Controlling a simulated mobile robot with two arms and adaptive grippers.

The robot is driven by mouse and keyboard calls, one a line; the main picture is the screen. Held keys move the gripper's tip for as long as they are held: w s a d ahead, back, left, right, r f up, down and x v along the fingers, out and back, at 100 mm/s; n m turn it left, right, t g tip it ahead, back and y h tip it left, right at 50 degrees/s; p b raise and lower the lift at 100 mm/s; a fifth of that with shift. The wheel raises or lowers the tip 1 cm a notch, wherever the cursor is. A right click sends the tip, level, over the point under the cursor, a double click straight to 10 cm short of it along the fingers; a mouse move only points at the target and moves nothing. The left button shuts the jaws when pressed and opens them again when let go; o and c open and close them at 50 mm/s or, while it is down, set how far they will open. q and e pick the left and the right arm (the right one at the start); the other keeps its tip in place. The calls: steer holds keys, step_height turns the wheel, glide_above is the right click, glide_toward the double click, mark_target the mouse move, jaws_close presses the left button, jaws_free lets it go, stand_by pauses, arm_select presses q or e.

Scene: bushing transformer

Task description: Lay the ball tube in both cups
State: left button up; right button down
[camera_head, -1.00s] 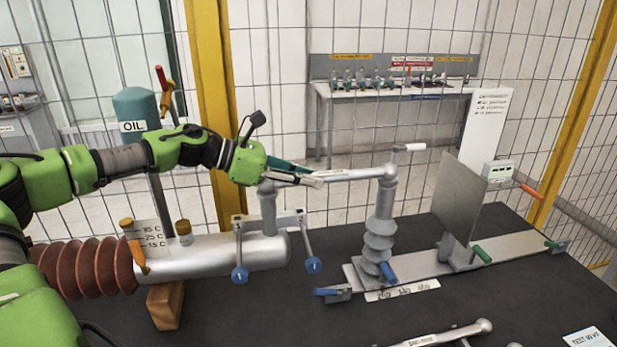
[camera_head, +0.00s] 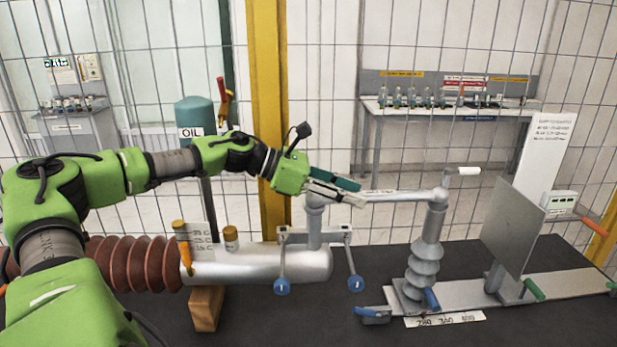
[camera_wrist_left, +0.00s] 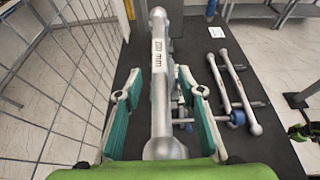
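In the head view the tube (camera_head: 400,195) lies about level between the top of the short grey post (camera_head: 316,228) and the top of the ribbed insulator (camera_head: 424,262). Its right ball appears to rest at the insulator's cup; the left end is partly hidden by my gripper. My left gripper (camera_head: 345,192) is at the tube's left part. In the wrist view its teal-padded fingers (camera_wrist_left: 163,108) stand apart on either side of the tube, with gaps.
Two other ball-ended bars (camera_wrist_left: 224,82) lie on the dark table. A grey plate (camera_head: 512,228) stands upright right of the insulator. A blue-handled clamp (camera_head: 315,236) sits on the silver cylinder (camera_head: 245,266). A mesh fence (camera_head: 330,90) stands behind.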

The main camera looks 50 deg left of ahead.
arm_select(q)
steer(key=v, duration=1)
steer(key=shift+s+a, duration=0.15)
steer(key=shift+s, duration=0.05)
steer(key=shift+f, duration=0.1)
stand_by(0.4)
